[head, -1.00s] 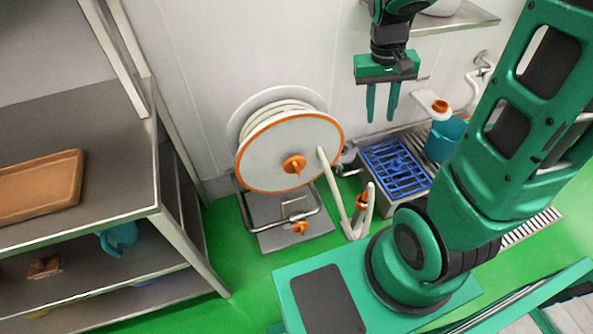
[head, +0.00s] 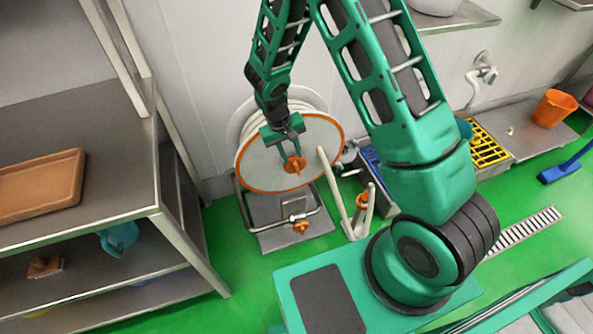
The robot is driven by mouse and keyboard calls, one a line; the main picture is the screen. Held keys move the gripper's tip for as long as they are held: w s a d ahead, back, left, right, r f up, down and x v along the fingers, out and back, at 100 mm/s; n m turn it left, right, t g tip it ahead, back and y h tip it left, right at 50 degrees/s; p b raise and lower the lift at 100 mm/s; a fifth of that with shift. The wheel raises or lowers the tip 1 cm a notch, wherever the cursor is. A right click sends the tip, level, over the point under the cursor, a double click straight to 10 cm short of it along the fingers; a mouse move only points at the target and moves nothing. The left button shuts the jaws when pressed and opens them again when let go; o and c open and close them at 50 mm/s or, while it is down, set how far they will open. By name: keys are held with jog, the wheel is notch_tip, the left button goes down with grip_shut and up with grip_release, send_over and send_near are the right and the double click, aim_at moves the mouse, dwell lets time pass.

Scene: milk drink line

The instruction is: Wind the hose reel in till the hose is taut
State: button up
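The hose reel (head: 265,160) stands by the wall in the head view, with a pale round side plate edged in orange. An orange crank knob (head: 294,168) sticks out near the plate's middle. Cream hose is wound behind the plate. A slack length of hose (head: 331,184) hangs from the reel's right side in a V, low near the floor, and rises to an orange fitting (head: 362,201). My gripper (head: 291,158) points down at the knob, its two fingers at or around it. Whether they are closed on the knob is too small to tell.
A steel shelf unit (head: 150,200) with an orange tray (head: 40,184) stands at left. A yellow grate (head: 490,147), an orange bucket (head: 554,108) and a blue floor tool (head: 565,168) are at right. A floor drain (head: 525,232) lies in the green floor.

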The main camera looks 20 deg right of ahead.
aim_at(297, 170)
jog(key=x, duration=1)
jog(key=shift+d+f, duration=0.1)
jog(key=shift+f, duration=0.15)
grip_shut()
